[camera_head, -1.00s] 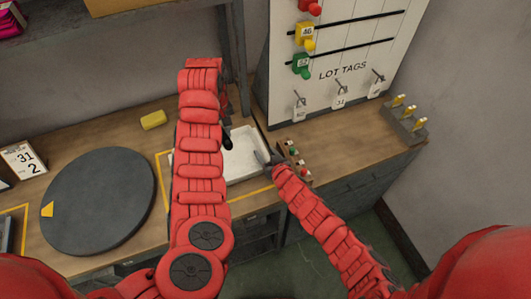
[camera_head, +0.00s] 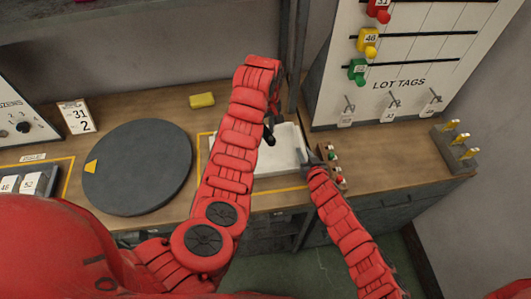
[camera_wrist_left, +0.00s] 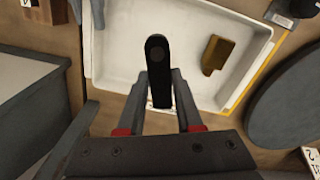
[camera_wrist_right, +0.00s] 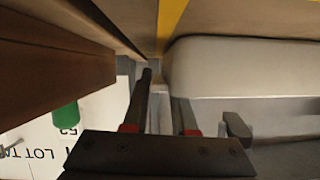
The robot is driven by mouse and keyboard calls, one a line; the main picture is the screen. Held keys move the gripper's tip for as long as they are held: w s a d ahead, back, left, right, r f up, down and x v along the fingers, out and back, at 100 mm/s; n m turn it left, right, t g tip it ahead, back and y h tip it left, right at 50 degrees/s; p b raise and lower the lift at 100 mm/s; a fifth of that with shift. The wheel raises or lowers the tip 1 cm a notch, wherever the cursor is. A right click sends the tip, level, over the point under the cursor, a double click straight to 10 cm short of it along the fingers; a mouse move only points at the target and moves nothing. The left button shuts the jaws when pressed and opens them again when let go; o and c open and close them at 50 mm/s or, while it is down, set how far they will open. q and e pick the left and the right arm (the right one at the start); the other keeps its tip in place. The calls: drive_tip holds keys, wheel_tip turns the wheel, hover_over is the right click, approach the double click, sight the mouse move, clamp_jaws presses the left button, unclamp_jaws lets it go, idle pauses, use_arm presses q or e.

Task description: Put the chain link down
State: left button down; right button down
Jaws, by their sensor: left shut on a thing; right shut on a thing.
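In the left wrist view, a dark oblong piece with a rounded end, seemingly the chain link (camera_wrist_left: 158,70), stands out between the fingers of my left gripper (camera_wrist_left: 160,108). That gripper is shut on it, over the white tray (camera_wrist_left: 115,60). In the head view, the link (camera_head: 269,138) shows as a dark tip over the tray (camera_head: 285,160). My right gripper (camera_wrist_right: 160,112) is low beside the tray's outer wall (camera_wrist_right: 225,75). It is shut on a narrow pale thing that I cannot identify. In the head view, my right gripper (camera_head: 314,157) is at the tray's right side.
A brass-coloured piece (camera_wrist_left: 217,55) lies in the tray. A dark round disc (camera_head: 137,168) lies left of it, with a yellow block (camera_head: 202,100) behind. A small rack with coloured buttons (camera_head: 333,165) stands right of the tray. The lot tags board (camera_head: 400,65) stands behind.

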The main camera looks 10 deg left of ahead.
sight(266, 153)
use_arm(q)
wheel_tip(266, 153, down, 10)
drive_tip(key=shift+f, duration=0.2)
idle(0.3)
drive_tip(key=c, duration=0.6)
unclamp_jaws()
drive_tip(key=shift+f, duration=0.15)
wheel_tip(266, 153, up, 10)
drive_tip(key=shift+d, duration=0.15)
drive_tip(key=shift+s+r, duration=0.1)
drive_tip(key=shift+r, duration=1.1)
